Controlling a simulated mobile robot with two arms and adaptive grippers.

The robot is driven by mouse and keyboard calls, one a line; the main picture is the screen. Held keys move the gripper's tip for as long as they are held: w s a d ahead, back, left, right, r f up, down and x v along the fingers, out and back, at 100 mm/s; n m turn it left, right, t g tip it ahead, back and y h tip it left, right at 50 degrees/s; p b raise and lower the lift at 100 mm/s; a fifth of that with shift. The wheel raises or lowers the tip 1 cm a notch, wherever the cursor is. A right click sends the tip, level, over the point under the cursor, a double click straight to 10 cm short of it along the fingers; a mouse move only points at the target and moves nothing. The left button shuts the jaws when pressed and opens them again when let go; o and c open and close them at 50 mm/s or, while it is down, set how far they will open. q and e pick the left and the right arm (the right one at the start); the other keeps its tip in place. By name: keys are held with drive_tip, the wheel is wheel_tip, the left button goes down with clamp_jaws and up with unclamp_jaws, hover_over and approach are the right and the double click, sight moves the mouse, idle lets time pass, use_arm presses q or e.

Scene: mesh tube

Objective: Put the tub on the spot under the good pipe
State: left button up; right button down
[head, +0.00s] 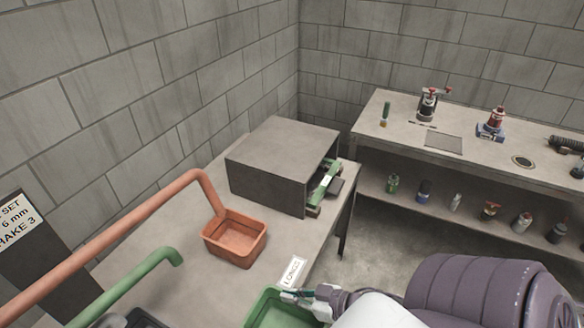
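A green tub (262,314) is at the bottom edge of the head view, partly cut off by the frame. My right gripper (291,296) is at its right rim, and I cannot tell whether its fingers are closed on the rim. An orange tub (235,239) sits on the bench below the bent end of an orange pipe (140,212). A green pipe (130,283) runs to the left of it, and its bent end hangs over bare bench. My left gripper is not in view.
A grey open-fronted box (270,175) with a green tool (325,184) at its opening stands on the bench (185,266). A LONGS label (292,271) lies near the bench's front edge. A dark sign (22,245) is at left. A shelved table (375,150) holds several items.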

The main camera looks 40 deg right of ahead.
drive_tip(key=shift+w+a+b, duration=0.2)
drive_tip(key=shift+w+b, duration=0.05)
drive_tip(key=shift+b, duration=0.05)
drive_tip(key=w+a+f+b, duration=0.1)
drive_tip(key=w+a+b, duration=0.3)
drive_tip(key=w+b, duration=0.3)
drive_tip(key=w+a+f+b, duration=0.1)
drive_tip(key=w+a+b, duration=0.4)
drive_tip(key=w, duration=1.3)
drive_tip(key=shift+w+a+f+b, duration=0.15)
drive_tip(key=shift+w+f+b, duration=0.1)
drive_tip(key=shift+b, duration=1.55)
drive_tip(key=c, duration=1.2)
unclamp_jaws()
drive_tip(key=shift+c, duration=0.2)
